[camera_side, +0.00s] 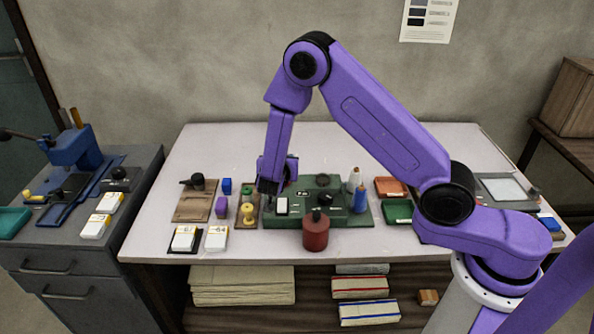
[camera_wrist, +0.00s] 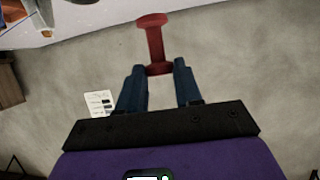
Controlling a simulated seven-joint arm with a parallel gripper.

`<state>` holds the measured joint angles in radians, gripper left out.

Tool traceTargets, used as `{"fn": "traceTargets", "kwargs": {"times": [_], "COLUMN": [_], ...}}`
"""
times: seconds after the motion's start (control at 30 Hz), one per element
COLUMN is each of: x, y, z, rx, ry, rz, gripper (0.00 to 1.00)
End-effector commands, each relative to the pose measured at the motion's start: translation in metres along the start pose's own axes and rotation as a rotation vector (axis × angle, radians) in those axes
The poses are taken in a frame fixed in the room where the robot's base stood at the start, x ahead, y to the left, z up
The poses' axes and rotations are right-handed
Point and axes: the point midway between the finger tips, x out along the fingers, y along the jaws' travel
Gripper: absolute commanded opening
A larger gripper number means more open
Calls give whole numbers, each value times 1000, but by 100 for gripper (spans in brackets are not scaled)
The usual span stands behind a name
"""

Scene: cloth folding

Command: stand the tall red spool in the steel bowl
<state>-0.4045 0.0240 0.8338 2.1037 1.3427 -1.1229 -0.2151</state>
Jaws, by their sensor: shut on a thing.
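The tall red spool (camera_wrist: 153,42) shows in the wrist view, with a narrow shaft and a wider flange at each end. My gripper (camera_wrist: 158,72) is shut on it; one end of the spool sits between the blue fingertips and the rest sticks out beyond them. In the side view my gripper (camera_side: 270,188) hangs over the left-middle of the table, by the green case. The spool is mostly hidden there behind the gripper. I cannot make out the steel bowl clearly in either view.
A green case (camera_side: 284,218) holds the middle of the pale table (camera_side: 160,215). A dark red jar (camera_side: 316,234) stands at the front edge. Bottles (camera_side: 360,200) stand right. The table's back strip is clear.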

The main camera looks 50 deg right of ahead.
Motion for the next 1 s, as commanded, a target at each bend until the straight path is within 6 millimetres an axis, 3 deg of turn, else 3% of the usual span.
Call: {"fn": "traceTargets", "kwargs": {"times": [0.5,1.0], "x": [85,125], "y": [-10,8], "z": [-53,-72], "rx": [-143,-287], "ry": [0,-1], "rz": [-341,-689], "gripper": [5,5]}}
